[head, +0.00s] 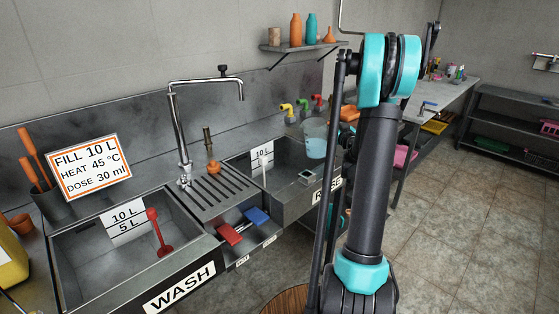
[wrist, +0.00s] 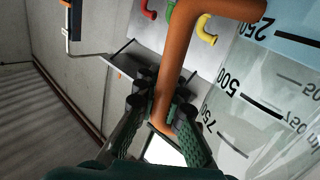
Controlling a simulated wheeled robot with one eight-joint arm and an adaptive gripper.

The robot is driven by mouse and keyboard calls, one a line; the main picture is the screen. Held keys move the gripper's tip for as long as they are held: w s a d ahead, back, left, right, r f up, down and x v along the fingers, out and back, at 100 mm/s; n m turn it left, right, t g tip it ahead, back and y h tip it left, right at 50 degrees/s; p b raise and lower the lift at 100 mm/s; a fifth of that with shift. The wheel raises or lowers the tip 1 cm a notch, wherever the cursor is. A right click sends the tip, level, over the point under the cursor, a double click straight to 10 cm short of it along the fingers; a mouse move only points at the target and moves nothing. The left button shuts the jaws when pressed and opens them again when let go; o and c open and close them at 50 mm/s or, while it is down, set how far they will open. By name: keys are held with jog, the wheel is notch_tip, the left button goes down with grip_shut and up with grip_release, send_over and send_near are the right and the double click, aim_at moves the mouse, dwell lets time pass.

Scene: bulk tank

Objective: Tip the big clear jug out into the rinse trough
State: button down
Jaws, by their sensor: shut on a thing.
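The big clear jug (head: 315,146) hangs over the right end of the rinse trough (head: 252,188), partly behind my arm. In the wrist view the jug (wrist: 240,95) fills the right side, with printed marks 250, 500 and 750 and a pale blue band near the 250 mark. Its orange handle (wrist: 183,45) runs between the fingers of my gripper (wrist: 168,118), which is shut on it. The jug's mouth is not clear, and I cannot tell its exact tilt. In the head view my gripper is hidden by my arm.
The wash basin (head: 85,265) holds a red tool (head: 158,232). A ribbed drainboard (head: 222,192) and tall tap (head: 182,130) stand between the basins. Coloured taps (head: 302,104) line the back wall beside the jug. A shelf (head: 300,47) with bottles is above. The floor at right is clear.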

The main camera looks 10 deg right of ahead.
aim_at(306, 122)
jog(key=shift+a+r+n, duration=0.45)
jog(key=shift+a+n, duration=0.5)
jog(key=shift+a, duration=0.15)
jog(key=shift+a+r+n, duration=0.5)
jog(key=shift+a+n, duration=0.5)
jog(key=shift+a, duration=0.05)
jog(key=shift+a+r+n, duration=0.45)
jog(key=shift+a+n, duration=0.5)
jog(key=shift+a, duration=0.15)
jog(key=shift+a+r+n, duration=0.2)
jog(key=shift+a+n, duration=0.55)
jog(key=shift+n, duration=0.15)
jog(key=shift+a+r+n, duration=0.2)
jog(key=shift+a+n, duration=0.5)
jog(key=shift+n, duration=0.2)
jog(key=shift+a+n, duration=0.7)
jog(key=shift+a, duration=0.15)
jog(key=shift+a+f+n, duration=0.4)
jog(key=shift+a+n, duration=0.1)
jog(key=shift+n, duration=0.1)
jog(key=shift+a+f+n, duration=0.4)
jog(key=shift+a+f, duration=0.05)
jog(key=shift+a+p, duration=0.1)
jog(key=shift+p, duration=0.2)
